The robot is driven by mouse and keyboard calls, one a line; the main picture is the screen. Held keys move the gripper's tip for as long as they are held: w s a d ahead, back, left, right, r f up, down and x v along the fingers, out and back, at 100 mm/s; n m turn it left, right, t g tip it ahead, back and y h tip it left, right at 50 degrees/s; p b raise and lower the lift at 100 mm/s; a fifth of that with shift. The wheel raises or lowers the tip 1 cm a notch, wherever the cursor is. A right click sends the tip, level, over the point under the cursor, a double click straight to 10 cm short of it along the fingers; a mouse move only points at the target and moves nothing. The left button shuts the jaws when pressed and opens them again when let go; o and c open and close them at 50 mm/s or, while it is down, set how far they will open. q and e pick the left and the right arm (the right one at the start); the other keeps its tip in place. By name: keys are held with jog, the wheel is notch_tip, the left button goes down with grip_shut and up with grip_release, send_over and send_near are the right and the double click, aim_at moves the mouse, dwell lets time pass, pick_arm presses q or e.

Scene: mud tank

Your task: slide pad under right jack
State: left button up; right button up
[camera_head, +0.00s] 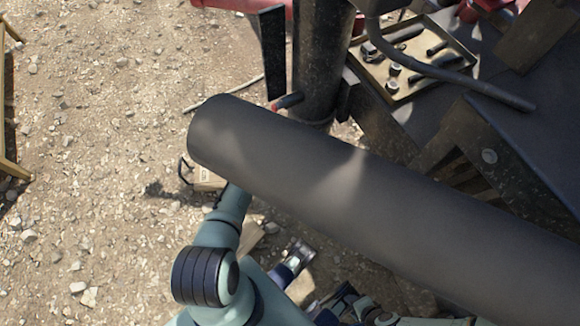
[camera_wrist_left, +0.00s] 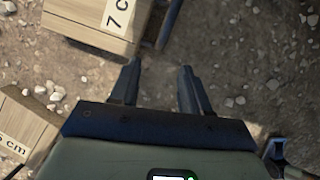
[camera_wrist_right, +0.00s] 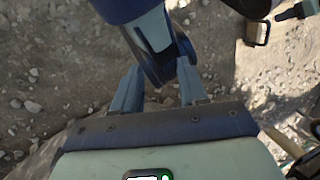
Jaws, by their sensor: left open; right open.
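A wooden pad marked "7 c", the rest cut off (camera_wrist_left: 100,22), lies on the ground at the upper left of the left wrist view, with a dark handle bar at its right. A second wooden pad with a "cm" label (camera_wrist_left: 25,130) is at lower left. A pad with a loop handle (camera_head: 207,180) shows below the cylinder's left end. My right gripper (camera_wrist_right: 160,70) is open, with a blue arm link of mine just beyond its fingers. I cannot clearly identify the right jack.
A large dark cylinder (camera_head: 330,185) crosses the head view and blocks much of the ground. A dark upright post (camera_head: 320,65) stands behind it. A tray (camera_head: 398,97) of bolts is at upper right. Open gravel (camera_head: 90,130) lies to the left, with timber (camera_head: 8,165) at the edge.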

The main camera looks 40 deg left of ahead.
jog(key=w+d+f+t+h+b, duration=0.1)
jog(key=w+d+f+b, duration=0.1)
jog(key=w+f, duration=0.15)
jog(key=w+d+f+t+b, duration=0.1)
jog(key=w+d+f+b, duration=0.15)
jog(key=w, duration=0.25)
pick_arm(q)
jog(key=b+x, duration=0.3)
jog(key=x, duration=0.5)
jog(key=shift+b+x, duration=0.8)
jog(key=shift+b, duration=0.35)
jog(key=shift+w, duration=0.15)
pick_arm(e)
jog(key=s+d+f+m+g, duration=0.1)
jog(key=s+f+g, duration=0.1)
jog(key=s+f, duration=0.5)
jog(key=shift+s+d+f, duration=0.3)
jog(key=shift+f, duration=0.45)
pick_arm(q)
grip_shut()
jog(key=shift+a, duration=0.15)
